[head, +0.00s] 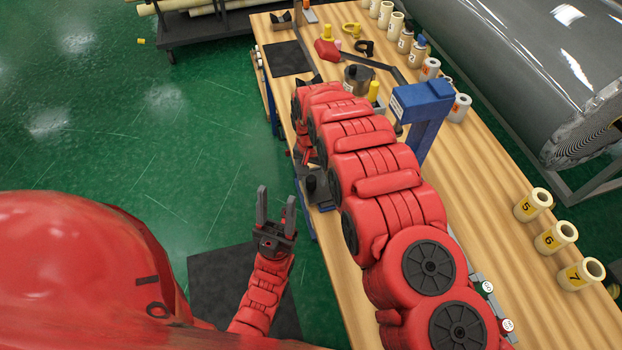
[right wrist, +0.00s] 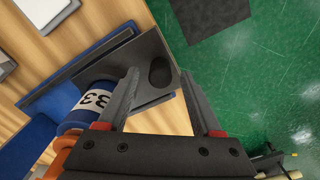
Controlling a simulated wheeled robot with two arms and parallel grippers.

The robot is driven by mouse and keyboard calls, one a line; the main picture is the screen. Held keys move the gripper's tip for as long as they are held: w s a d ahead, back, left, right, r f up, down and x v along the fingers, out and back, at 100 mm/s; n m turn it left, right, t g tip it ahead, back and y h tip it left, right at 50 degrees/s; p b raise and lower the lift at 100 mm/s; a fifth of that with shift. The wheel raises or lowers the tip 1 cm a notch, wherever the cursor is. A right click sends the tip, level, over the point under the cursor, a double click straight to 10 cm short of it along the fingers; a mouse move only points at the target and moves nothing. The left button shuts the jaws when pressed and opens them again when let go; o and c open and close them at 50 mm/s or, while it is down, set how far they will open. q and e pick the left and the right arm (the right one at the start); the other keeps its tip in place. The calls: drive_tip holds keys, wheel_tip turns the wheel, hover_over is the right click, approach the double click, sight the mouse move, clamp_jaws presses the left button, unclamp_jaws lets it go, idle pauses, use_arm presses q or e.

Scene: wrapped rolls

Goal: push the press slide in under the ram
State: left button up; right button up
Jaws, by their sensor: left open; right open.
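The press slide (head: 322,195) is a dark grey plate with an upright black knob (head: 311,184), at the table's left edge in the head view. In the right wrist view the slide (right wrist: 140,50) lies on a blue base, its black knob (right wrist: 160,72) near its outer end. My right gripper (right wrist: 160,77) is open, its fingertips on either side of the knob in that picture; contact cannot be told. The blue press frame (head: 425,110) rises behind my right arm, which hides much of the press. My left gripper (head: 276,208) is open and empty beside the table, over the floor.
A blue roll with a white label reading 33 (right wrist: 95,100) is close to my right fingers. Numbered cream rolls (head: 555,237) stand along the table's right side. A large grey roll (head: 530,70) lies beyond. A dark mat (head: 287,58) lies at the table's far end.

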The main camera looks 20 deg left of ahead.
drive_tip(key=shift+w+f, duration=0.15)
drive_tip(key=shift+f, duration=1.1)
drive_tip(key=shift+c, duration=0.4)
clamp_jaws()
